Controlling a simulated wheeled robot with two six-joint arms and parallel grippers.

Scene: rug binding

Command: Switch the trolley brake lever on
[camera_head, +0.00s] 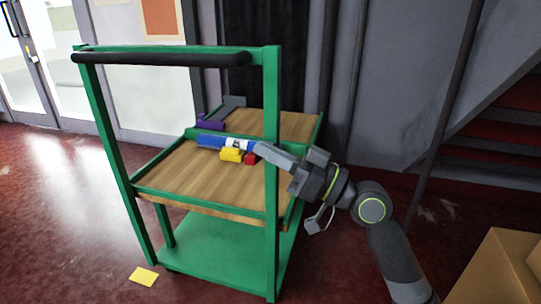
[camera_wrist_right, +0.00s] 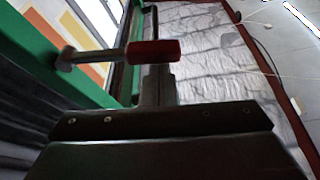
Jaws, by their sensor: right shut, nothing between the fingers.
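The green trolley (camera_head: 272,200) stands in the middle of the head view, with a black push bar (camera_head: 160,59). In the right wrist view, the brake lever is a metal rod with a red grip (camera_wrist_right: 153,52). It sticks out sideways from a pivot on a green frame part (camera_wrist_right: 30,40). My right gripper (camera_head: 260,149) is shut and empty, reaching in from the right past the trolley's near right post. In the wrist view its fingers (camera_wrist_right: 158,85) are right by the red grip; I cannot tell whether they touch. My left gripper is not in view.
On the wooden deck (camera_head: 200,180) lie a blue roll (camera_head: 211,141), a yellow piece (camera_head: 231,155) and a purple roll (camera_head: 210,125). A yellow card (camera_head: 144,276) lies on the floor. A cardboard box (camera_head: 495,270) stands at lower right. Stairs are behind on the right; the floor at left is clear.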

